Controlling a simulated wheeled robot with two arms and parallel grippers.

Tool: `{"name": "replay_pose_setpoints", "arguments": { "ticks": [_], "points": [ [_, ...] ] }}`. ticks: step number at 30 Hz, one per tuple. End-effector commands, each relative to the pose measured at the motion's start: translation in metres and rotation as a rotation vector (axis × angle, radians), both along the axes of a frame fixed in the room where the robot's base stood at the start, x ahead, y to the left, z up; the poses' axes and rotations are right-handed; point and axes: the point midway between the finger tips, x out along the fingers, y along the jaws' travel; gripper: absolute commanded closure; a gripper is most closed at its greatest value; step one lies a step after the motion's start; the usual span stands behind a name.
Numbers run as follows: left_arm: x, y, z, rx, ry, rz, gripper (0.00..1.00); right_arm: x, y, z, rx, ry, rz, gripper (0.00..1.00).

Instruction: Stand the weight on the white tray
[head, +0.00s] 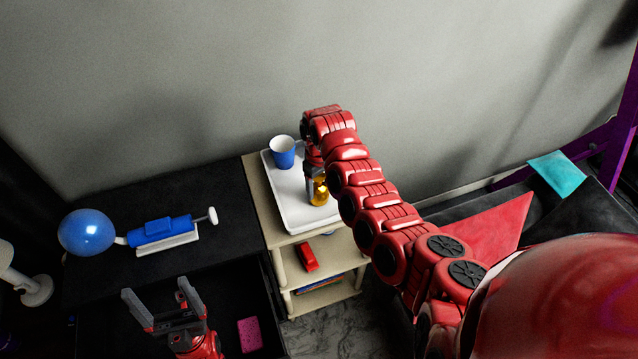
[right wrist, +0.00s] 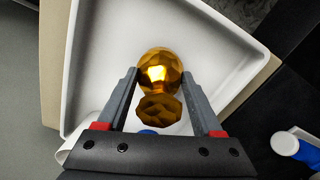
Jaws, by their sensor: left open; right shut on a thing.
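The gold, faceted weight (head: 320,191) is at the white tray (head: 294,216), near its right side. In the right wrist view the weight (right wrist: 160,75) is between the fingers of my right gripper (right wrist: 163,90), which is shut on it. The white tray (right wrist: 88,50) lies beneath it there; I cannot tell whether the weight touches the tray. My right gripper (head: 314,183) reaches down over the tray in the head view, partly hidden by my arm. My left gripper (head: 164,302) is open and empty at the lower left, in front of the dark table.
A blue cup (head: 283,153) stands at the tray's back end. The tray tops a beige shelf unit (head: 256,184) with a red toy car (head: 307,257) below. The black table (head: 205,187) holds a blue device (head: 162,229) and blue ball (head: 86,232). A pink sponge (head: 249,334) lies lower.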

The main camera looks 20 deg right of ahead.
Motion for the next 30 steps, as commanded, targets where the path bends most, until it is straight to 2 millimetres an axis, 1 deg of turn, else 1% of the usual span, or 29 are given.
{"name": "replay_pose_setpoints", "arguments": {
  "ticks": [7,8,12,20,23,24,26,30],
  "points": [
    [0.000,0.000,-0.003,0.000,0.000,0.000,0.13,0.000,0.000,-0.004,-0.001,0.000,0.001,0.98],
    [0.000,0.000,-0.003,0.000,0.000,0.000,0.13,0.000,0.000,-0.003,-0.001,0.000,0.000,0.27],
    [0.000,0.000,-0.002,0.000,0.000,0.000,0.13,0.000,0.000,-0.003,-0.001,0.000,0.000,0.02],
    [0.000,0.000,-0.002,0.000,0.000,0.000,0.13,0.000,0.000,-0.003,-0.001,0.000,0.001,0.02],
    [0.000,0.000,0.001,0.000,0.000,0.000,0.13,0.000,0.000,0.002,-0.001,-0.001,0.001,0.02],
    [0.000,0.000,-0.003,0.000,0.000,0.000,0.13,0.001,0.000,0.002,-0.001,-0.002,0.001,0.02],
    [0.000,0.000,-0.006,0.000,0.000,0.000,0.13,0.002,0.000,0.008,-0.002,-0.004,0.002,0.02],
    [0.000,0.000,-0.016,0.000,0.000,0.000,0.13,0.002,0.000,0.031,-0.001,-0.008,-0.001,0.02]
  ]
}}
